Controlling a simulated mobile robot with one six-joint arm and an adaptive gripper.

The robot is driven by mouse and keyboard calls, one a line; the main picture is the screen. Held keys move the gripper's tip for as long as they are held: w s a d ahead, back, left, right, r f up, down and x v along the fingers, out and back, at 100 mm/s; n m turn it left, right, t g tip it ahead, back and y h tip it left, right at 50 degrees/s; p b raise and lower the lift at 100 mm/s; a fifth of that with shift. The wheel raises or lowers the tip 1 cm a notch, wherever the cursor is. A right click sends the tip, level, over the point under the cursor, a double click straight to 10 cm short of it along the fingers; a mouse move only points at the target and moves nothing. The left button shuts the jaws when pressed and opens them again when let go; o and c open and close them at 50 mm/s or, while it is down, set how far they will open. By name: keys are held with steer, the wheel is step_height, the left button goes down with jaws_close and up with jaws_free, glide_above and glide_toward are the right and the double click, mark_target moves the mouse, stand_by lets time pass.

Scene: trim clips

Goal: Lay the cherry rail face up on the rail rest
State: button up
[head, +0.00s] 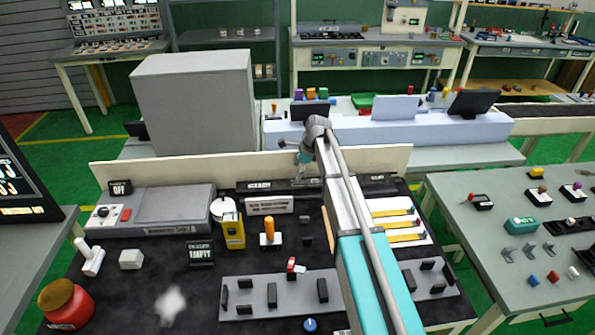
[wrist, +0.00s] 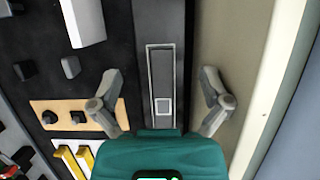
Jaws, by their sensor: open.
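I cannot tell any piece for certain as the cherry rail. An orange-tan plate with two dark round knobs (wrist: 75,118) lies left of my gripper in the wrist view; only a tan sliver (head: 328,230) shows beside my arm in the head view. My gripper (wrist: 160,100) is open and empty, its fingers either side of a dark bar (wrist: 165,30) with a pale outlined rectangle and small square. In the head view my gripper (head: 300,174) is at the bench's back edge, by the pale backboard. The rail rest is not clearly identifiable.
The pale backboard (head: 200,170) stands close behind my gripper. A grey plate with several black blocks (head: 272,295) lies at the front. A yellow box (head: 232,230), a white labelled block (head: 270,205) and an orange-handled tool (head: 270,230) stand left of my arm.

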steer(key=shift+r+p, duration=2.05)
steer(key=shift+r, duration=0.3)
steer(key=s+r+p, duration=0.1)
steer(key=s, duration=2.7)
steer(key=shift+r+p, duration=0.3)
steer(key=shift+p, duration=0.05)
steer(key=shift+d, duration=0.15)
steer(key=s+d+f+n+h, duration=0.1)
steer(key=d+n, duration=0.3)
steer(key=n, duration=0.5)
steer(key=s+d+f+n+h+b, duration=0.1)
steer(key=d+n+h, duration=0.2)
steer(key=n, duration=0.6)
steer(key=shift+d+f, duration=0.25)
steer(key=shift+d, duration=0.65)
steer(key=shift+s, duration=0.1)
